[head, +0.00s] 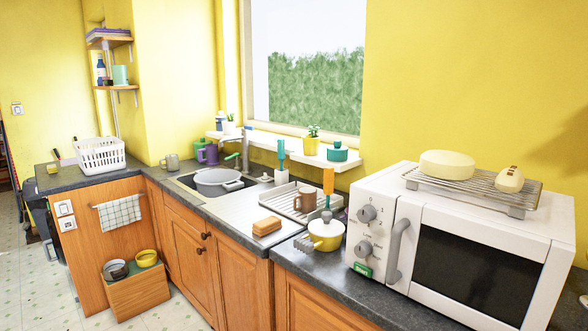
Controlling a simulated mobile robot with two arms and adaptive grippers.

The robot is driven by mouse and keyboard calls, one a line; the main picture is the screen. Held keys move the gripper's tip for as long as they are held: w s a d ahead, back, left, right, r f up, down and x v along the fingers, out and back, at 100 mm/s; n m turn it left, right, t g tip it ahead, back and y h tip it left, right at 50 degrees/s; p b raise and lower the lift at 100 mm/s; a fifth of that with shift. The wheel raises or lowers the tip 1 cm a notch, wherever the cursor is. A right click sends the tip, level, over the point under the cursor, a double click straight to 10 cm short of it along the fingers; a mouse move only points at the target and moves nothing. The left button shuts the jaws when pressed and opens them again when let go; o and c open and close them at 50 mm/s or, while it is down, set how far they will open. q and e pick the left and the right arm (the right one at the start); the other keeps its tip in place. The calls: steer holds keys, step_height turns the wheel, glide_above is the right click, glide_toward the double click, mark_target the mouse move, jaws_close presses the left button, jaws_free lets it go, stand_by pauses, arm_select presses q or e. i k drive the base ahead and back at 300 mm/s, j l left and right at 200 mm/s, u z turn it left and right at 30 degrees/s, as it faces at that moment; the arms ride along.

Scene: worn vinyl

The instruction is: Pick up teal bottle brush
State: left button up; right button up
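A teal brush-like item (281,151) stands upright at the back of the counter, just right of the tap and below the window sill. Its teal upper part shows; its lower end is in or behind a small white holder (282,174). No gripper is near it, and neither of my grippers is in view.
A drying rack with a brown mug (306,200) is in front of it. A grey pot (218,181) sits in the sink. An orange-handled item (328,181), a yellow pot (326,232) and a white microwave (460,255) stand to the right. A sponge (267,226) lies near the front.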

mark_target(281, 153)
steer(key=i+j, duration=0.2)
steer(key=i, duration=0.25)
steer(key=i+j+u, duration=0.1)
steer(key=i, duration=0.3)
steer(key=i+j+z, duration=0.3)
steer(key=j, duration=0.4)
steer(key=i, duration=0.1)
